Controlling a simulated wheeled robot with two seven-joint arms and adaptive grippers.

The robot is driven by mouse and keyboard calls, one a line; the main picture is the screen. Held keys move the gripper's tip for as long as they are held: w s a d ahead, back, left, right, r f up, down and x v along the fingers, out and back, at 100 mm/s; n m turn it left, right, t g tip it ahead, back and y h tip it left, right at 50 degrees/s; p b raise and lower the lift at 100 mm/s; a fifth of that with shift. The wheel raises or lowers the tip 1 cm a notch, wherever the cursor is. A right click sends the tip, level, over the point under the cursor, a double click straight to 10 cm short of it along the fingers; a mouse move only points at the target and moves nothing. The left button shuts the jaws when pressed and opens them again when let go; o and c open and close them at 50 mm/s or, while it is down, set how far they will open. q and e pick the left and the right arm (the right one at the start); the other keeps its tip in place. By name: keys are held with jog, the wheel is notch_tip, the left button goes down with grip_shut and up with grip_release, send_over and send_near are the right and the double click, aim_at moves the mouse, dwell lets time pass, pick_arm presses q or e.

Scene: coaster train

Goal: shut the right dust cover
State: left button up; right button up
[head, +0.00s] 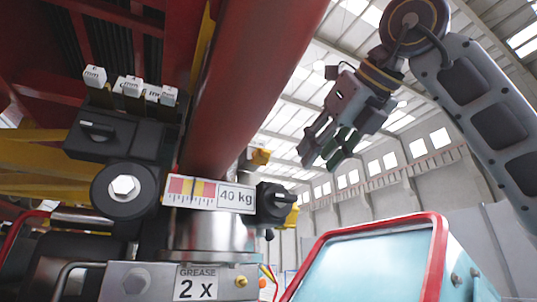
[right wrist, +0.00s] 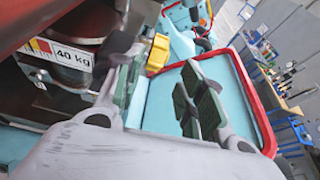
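My right gripper (head: 321,157) hangs from the upper right in the head view, empty, with its fingers apart. In the right wrist view its fingers (right wrist: 160,68) also stand apart, with nothing between them. No part is plainly marked as the right dust cover. A black knob-like part with yellow behind it (head: 272,203) sits right of the "40 kg" label (head: 236,197); I cannot tell whether it is the cover. A yellow part (right wrist: 158,54) shows beyond the fingers in the right wrist view. The gripper is apart from these parts in the head view. My left gripper is not in view.
A thick red beam (head: 245,75) rises past the metal hub. A light-blue panel with a raised red rim (head: 372,262) stands at the lower right. A black block with white-tipped levers (head: 120,135) is at the left. Open air surrounds my right gripper in the head view.

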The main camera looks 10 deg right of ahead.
aim_at(268, 152)
jog(key=s+a+r+t+y, duration=0.1)
jog(key=s+a+r+t, duration=0.2)
jog(key=s+a, duration=0.1)
jog(key=shift+s+a+r+m+t+y, duration=0.2)
jog(key=shift+s+m+t+y, duration=0.1)
jog(key=shift+s, duration=0.45)
jog(key=shift+w, duration=0.1)
jog(key=shift+p+x, duration=2.15)
jog(key=shift+x, duration=4.7)
jog(key=shift+f, duration=0.1)
jog(key=c, duration=0.7)
